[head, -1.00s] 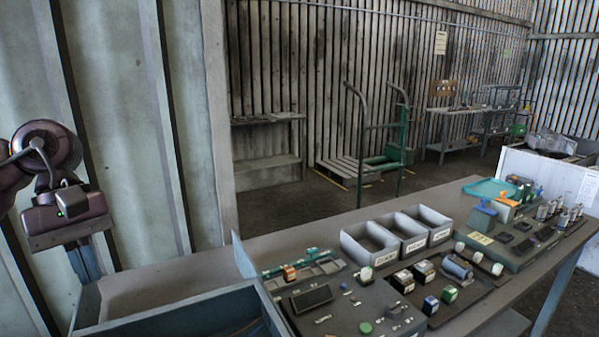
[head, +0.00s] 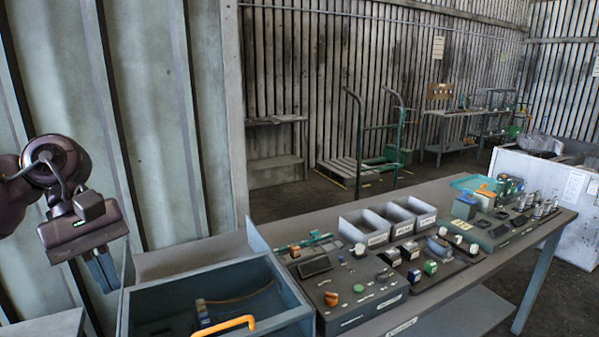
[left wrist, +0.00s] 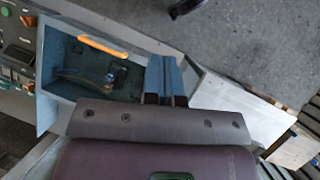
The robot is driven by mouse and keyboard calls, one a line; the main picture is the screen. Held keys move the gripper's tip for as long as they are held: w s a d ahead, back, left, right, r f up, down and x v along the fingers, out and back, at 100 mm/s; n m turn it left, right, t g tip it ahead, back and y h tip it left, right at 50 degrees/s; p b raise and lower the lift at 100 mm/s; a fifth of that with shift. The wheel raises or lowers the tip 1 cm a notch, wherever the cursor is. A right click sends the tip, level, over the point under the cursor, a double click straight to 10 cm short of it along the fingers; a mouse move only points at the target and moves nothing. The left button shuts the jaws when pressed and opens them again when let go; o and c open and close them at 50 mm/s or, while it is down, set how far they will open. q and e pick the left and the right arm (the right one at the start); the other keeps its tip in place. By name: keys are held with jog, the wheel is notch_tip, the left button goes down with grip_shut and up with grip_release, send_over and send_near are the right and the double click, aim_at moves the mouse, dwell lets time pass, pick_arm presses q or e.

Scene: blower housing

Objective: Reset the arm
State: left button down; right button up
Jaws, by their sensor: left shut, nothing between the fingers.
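My left gripper (head: 104,272) hangs at the left of the head view, its blue-grey fingers pointing down and pressed together, with nothing between them. It is left of the open blue-grey bin (head: 180,275) and apart from it. In the left wrist view my left gripper (left wrist: 165,98) shows its fingers shut, above the right end of the same bin (left wrist: 50,70). My right gripper is not in view.
The workbench (head: 460,275) carries a control panel (head: 365,300), three grey trays (head: 363,229) and small parts. The bin has an orange handle (head: 224,325) and a few items inside. A green hand cart (head: 400,130) stands on the floor behind.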

pick_arm(q)
jog(key=w+d+n+t+h, duration=0.2)
jog(key=d+n+h, duration=0.7)
jog(key=d+h, duration=0.35)
jog(key=w+a+f+m+t+y, duration=0.25)
jog(key=f+m+t+y, duration=0.35)
jog(key=m, duration=0.5)
jog(key=w+a+f+m+t+y, duration=0.15)
jog(key=a+m+t+y, duration=0.25)
jog(key=m+t, duration=0.55)
jog(key=w+a+f+m+t+y, duration=0.1)
jog(key=a+f+m+t+y, duration=0.3)
jog(key=m, duration=0.9)
jog(key=s+a+f+n+g+y, duration=0.1)
jog(key=s+f+n+g+y, duration=0.4)
jog(key=s+f+n+g, duration=1.3)
notch_tip(320, 180, down, 24)
jog(key=w+m+t+h+b, duration=0.1)
jog(key=w+m+t+b, duration=0.1)
jog(key=t+b, duration=0.8)
jog(key=shift+w+r+m+t, duration=0.2)
jog(key=shift+w+m+t, duration=0.15)
jog(key=shift+m, duration=0.4)
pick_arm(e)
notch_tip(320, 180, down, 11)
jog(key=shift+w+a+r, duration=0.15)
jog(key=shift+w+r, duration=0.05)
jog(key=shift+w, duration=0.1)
